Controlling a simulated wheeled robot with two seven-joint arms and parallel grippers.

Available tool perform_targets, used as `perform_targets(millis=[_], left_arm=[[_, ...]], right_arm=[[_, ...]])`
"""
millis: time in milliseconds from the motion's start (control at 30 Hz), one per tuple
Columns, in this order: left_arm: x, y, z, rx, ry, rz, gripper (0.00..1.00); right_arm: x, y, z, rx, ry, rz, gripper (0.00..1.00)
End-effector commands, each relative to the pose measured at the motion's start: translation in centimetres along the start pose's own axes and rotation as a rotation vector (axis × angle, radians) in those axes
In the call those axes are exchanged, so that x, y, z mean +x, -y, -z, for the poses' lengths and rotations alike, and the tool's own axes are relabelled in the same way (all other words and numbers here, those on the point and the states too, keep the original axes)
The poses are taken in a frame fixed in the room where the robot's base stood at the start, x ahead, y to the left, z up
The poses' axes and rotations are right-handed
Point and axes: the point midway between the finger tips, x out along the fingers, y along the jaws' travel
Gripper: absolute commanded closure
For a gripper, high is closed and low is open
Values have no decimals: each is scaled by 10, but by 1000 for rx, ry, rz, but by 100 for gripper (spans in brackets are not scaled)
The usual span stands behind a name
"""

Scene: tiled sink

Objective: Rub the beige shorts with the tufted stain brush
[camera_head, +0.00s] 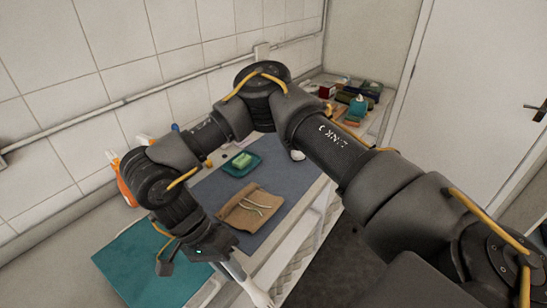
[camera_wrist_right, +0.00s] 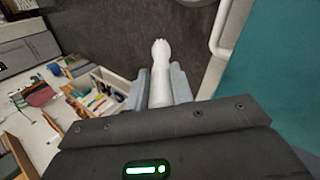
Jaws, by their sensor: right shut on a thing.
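The beige shorts (camera_head: 238,217) lie on a grey-blue mat on the counter, with pale drawstrings across them. My right gripper (camera_head: 233,270) is in front of the shorts, near the counter's front edge and apart from them. It is shut on the white tufted stain brush (camera_head: 258,297), whose rounded end points away from the fingers. In the right wrist view the brush (camera_wrist_right: 160,75) sits between the two grey fingers, with dark floor behind it. The shorts are not seen in that view. My left gripper is not in view.
A teal dish with green soap (camera_head: 242,161) stands behind the shorts. An orange bottle (camera_head: 126,182) stands by the tiled wall. A teal mat (camera_head: 150,265) lies at the left. Several small items, with a teal bottle (camera_head: 358,105), crowd the far right end.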

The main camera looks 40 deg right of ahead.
Motion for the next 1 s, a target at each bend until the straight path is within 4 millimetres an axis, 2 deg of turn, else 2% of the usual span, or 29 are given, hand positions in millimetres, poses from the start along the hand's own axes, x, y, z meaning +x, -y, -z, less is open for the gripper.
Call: perform_targets(millis=[167, 267, 367, 500, 700, 833, 1000], left_arm=[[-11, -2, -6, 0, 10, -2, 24], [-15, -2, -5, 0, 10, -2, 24], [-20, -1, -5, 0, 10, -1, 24], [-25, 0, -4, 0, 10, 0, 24], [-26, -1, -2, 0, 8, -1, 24], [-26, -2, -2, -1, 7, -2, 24], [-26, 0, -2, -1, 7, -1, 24]], right_arm=[[-16, 1, 35, 344, 236, 26, 100], [-24, -1, 62, 568, 388, 42, 100], [-31, -6, 98, 828, 564, 58, 100], [-44, -21, 157, 1238, 837, 86, 100], [-66, -44, 221, 1718, 1130, 125, 100], [-78, -51, 244, 1970, 1292, 149, 100], [-82, -54, 258, 2206, 1457, 173, 100]])
